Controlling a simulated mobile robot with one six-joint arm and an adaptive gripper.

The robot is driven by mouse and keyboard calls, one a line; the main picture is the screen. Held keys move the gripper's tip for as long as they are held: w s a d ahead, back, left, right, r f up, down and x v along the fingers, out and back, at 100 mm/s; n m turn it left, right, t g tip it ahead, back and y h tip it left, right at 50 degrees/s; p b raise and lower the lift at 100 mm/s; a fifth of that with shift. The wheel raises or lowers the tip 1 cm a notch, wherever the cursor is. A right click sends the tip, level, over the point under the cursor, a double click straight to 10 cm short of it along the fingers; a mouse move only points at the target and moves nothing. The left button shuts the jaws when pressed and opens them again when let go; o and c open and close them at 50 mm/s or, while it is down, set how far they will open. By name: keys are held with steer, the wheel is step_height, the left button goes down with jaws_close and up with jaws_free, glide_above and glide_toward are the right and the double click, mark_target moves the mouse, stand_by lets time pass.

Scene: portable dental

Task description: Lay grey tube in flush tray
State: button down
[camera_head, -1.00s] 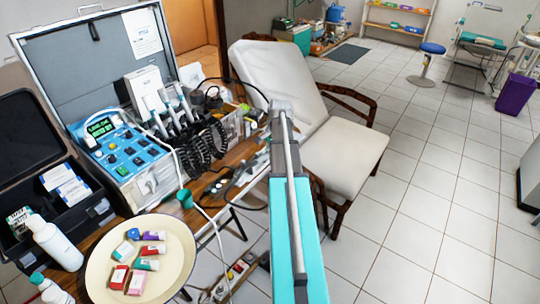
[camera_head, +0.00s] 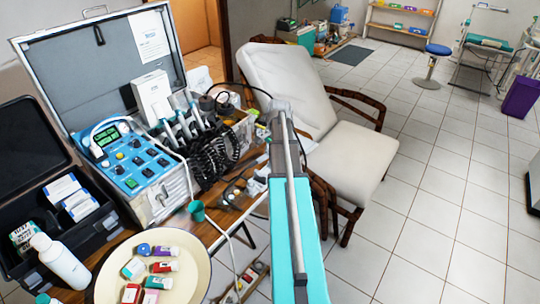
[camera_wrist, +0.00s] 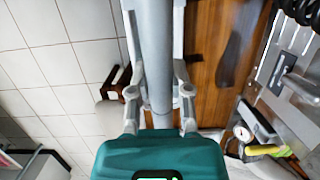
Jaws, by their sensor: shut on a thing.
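A smooth grey tube (camera_wrist: 155,45) runs down the middle of the wrist view, between the fingers of my gripper (camera_wrist: 159,92). The gripper is shut on it. In the head view my own arm hides the gripper, and I cannot make out the held tube there. I cannot tell for sure which thing is the flush tray.
A wooden table (camera_wrist: 209,65) carries an open case with a blue control unit (camera_head: 135,165), black coiled cords and handpieces. A cream round dish (camera_head: 195,285) holds several small coloured tubes. A white reclining chair (camera_head: 345,160) stands beyond my arm.

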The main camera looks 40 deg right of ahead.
steer(key=shift+f, duration=0.15)
steer(key=shift+d+b+x, duration=0.2)
steer(key=shift+b+x, duration=0.6)
steer(key=shift+b, duration=0.1)
steer(key=shift+d+b+x, duration=0.2)
steer(key=shift+b+x, duration=0.6)
steer(key=shift+b, duration=0.1)
steer(key=shift+f+b, duration=0.55)
steer(key=shift+f, duration=0.1)
steer(key=shift+f+b, duration=0.6)
stand_by(0.4)
steer(key=shift+c, duration=2.4)
jaws_free()
steer(key=shift+d, duration=0.1)
